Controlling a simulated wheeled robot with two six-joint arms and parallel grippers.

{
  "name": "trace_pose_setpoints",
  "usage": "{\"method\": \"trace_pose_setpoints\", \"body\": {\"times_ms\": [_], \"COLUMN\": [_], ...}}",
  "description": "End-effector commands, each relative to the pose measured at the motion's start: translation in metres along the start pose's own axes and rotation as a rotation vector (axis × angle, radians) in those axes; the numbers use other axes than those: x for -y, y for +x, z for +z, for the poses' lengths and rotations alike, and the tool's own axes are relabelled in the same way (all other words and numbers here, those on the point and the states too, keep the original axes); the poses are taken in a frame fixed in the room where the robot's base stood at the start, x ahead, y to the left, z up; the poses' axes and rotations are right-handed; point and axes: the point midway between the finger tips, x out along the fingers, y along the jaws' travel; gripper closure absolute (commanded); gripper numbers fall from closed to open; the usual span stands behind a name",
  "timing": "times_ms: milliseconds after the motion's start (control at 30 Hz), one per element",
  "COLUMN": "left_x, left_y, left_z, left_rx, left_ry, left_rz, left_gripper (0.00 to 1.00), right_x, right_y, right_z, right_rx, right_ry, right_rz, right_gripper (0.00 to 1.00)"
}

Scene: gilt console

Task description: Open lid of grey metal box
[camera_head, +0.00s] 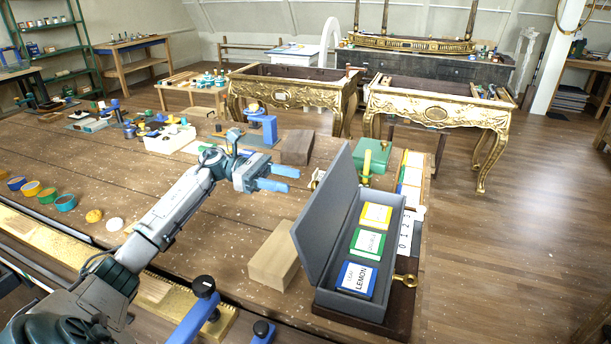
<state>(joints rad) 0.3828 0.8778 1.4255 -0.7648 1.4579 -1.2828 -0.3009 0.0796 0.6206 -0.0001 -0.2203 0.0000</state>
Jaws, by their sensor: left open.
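The grey metal box (327,297) stands on a dark base at the right side of the wooden bench. Its lid (331,208) is up, tilted back on the box's left side. Inside lie a yellow block (376,215), a green block (367,243) and a blue block (356,279) with white labels. A brass key-like piece (404,281) shows at the box's right side. My left gripper (282,178) is open and empty, with blue fingers pointing right. It is to the left of the lid's far end, apart from it. My right gripper does not show.
A pale wooden block (274,256) stands left of the lid. A green box (374,156) and a darker wooden block (297,147) are beyond. Tape rolls (48,195) lie at the left. The bench (200,250) is clear between my left arm and the wooden block.

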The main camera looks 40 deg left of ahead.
Motion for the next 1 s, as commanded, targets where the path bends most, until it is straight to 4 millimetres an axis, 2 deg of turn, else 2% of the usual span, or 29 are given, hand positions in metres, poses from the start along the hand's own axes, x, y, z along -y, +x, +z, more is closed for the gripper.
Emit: {"method": "trace_pose_setpoints", "body": {"times_ms": [33, 300, 700, 933, 1000], "left_x": [0.001, 0.000, 0.000, 0.000, 0.000], "left_y": [0.011, 0.049, 0.056, 0.056, 0.056], "left_z": [0.005, 0.003, 0.000, 0.000, 0.000], "left_rx": [0.004, 0.002, 0.000, 0.000, 0.000], "left_ry": [-0.001, -0.001, -0.002, -0.002, -0.002], "left_rz": [-0.002, 0.000, 0.002, 0.001, 0.001], "left_gripper": [0.53, 0.53, 0.53, 0.98, 1.00], "right_x": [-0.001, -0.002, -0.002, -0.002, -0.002], "right_y": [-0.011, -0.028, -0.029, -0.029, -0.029], "right_z": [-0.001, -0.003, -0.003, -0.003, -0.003], "right_rx": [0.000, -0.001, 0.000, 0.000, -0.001], "right_ry": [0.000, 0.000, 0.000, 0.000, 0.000], "right_rz": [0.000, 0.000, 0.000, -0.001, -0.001], "right_gripper": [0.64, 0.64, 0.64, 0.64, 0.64]}}
